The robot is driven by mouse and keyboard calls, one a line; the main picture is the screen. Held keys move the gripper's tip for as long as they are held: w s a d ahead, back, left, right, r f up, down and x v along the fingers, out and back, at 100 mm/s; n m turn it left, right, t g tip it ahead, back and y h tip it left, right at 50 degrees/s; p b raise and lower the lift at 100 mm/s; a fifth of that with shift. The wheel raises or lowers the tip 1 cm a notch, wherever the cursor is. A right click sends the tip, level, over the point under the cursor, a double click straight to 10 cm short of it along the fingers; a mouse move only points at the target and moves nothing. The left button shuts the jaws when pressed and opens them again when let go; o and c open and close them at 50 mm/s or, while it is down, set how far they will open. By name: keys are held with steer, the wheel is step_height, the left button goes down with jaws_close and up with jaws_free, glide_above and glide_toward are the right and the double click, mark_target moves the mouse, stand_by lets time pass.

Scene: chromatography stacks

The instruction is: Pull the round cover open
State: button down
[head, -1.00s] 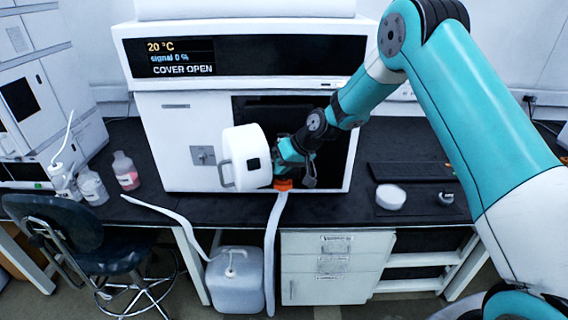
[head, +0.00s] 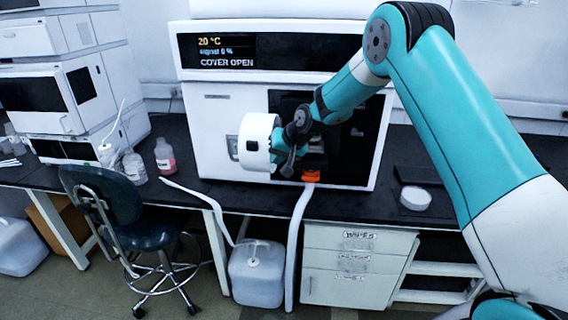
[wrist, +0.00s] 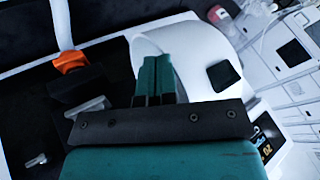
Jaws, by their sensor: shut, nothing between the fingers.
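The round cover (head: 258,138) is a white drum-shaped door with a side handle (head: 234,150). It stands swung out from the front of the white instrument (head: 212,120), whose display (head: 227,50) reads COVER OPEN. My gripper (head: 280,150) is at the cover's right side, by its inner side. In the wrist view the shut green fingers (wrist: 158,68) overlap the white cover (wrist: 200,40); I cannot tell whether they touch it. Nothing shows between the fingers. My wrist partly hides the dark opening (head: 290,102).
An orange-capped fitting (head: 314,175) with a white hose (head: 298,215) sits below the opening, close to my gripper. Bottles (head: 165,160) stand on the dark bench at left. A round white dish (head: 415,198) lies at right. A chair (head: 110,205) stands in front of the bench.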

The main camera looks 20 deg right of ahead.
steer(key=shift+w+a+b, duration=0.2)
steer(key=shift+w+a, duration=0.25)
steer(key=shift+a, duration=0.35)
steer(key=shift+w+a+b, duration=0.2)
steer(key=shift+w+a, duration=0.2)
steer(key=shift+a, duration=0.35)
steer(key=b, duration=0.4)
glide_toward(261, 160)
steer(key=s+d+r, duration=0.2)
steer(key=s, duration=0.3)
steer(key=s+a+r+n+g, duration=0.1)
steer(key=s+a+r+n, duration=0.1)
steer(key=s+a, duration=0.35)
steer(key=s+a+r+n+g, duration=0.2)
steer(key=s, duration=0.7)
steer(key=s+a+n+g, duration=0.2)
steer(key=s+n, duration=0.3)
steer(key=s, duration=1.8)
steer(key=shift+a+f+g, duration=0.25)
steer(key=shift+f+g, duration=0.15)
steer(key=shift+g, duration=0.2)
